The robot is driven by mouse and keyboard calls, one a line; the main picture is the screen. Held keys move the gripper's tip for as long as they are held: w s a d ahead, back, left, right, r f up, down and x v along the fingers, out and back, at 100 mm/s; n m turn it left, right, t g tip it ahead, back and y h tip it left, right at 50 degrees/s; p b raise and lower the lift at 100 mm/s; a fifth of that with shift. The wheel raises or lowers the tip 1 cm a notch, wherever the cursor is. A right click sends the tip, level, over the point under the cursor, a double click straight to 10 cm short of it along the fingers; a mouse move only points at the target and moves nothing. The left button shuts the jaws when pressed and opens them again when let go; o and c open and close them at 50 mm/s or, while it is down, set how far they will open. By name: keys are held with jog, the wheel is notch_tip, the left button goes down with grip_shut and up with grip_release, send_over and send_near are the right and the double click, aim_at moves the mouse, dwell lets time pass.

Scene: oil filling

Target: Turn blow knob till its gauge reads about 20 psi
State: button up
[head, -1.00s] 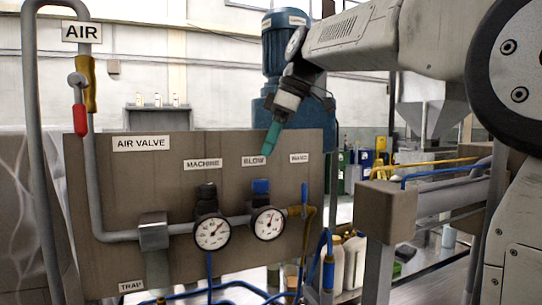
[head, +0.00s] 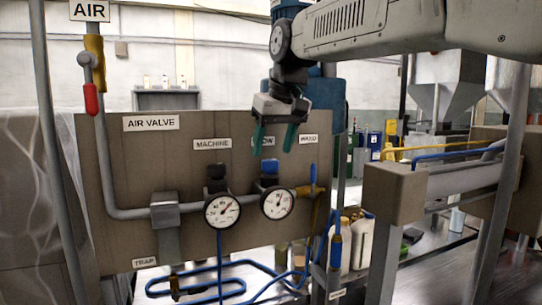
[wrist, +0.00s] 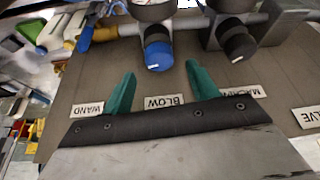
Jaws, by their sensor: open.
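The blue blow knob (head: 269,168) sits on the panel above its round white gauge (head: 278,203). The gauge's needle points up and slightly right; its numbers are too small to read. My gripper (head: 273,140) is open, its two green fingers pointing down just above the knob and partly covering the BLOW label. In the wrist view the blue knob (wrist: 158,53) lies ahead of and roughly between the open fingertips (wrist: 161,72), apart from them. The BLOW label (wrist: 165,102) shows between the fingers. Nothing is held.
The black machine knob (head: 216,172) and its gauge (head: 222,211) stand just left of the blow knob. A brass wand fitting (head: 312,188) is on the right. A grey pipe (head: 130,214) runs across the panel (head: 110,170).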

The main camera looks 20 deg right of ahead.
aim_at(269, 160)
jog(key=shift+x, duration=1.65)
jog(key=c, duration=1)
jog(key=shift+n, duration=0.3)
jog(key=shift+w+d+n+g+y, duration=0.15)
jog(key=shift+n+y, duration=0.4)
jog(key=shift+n, duration=0.75)
jog(key=shift+s+n+g+y, duration=0.1)
jog(key=shift+n+g+y, duration=0.3)
jog(key=shift+n, duration=0.9)
jog(key=o, duration=1)
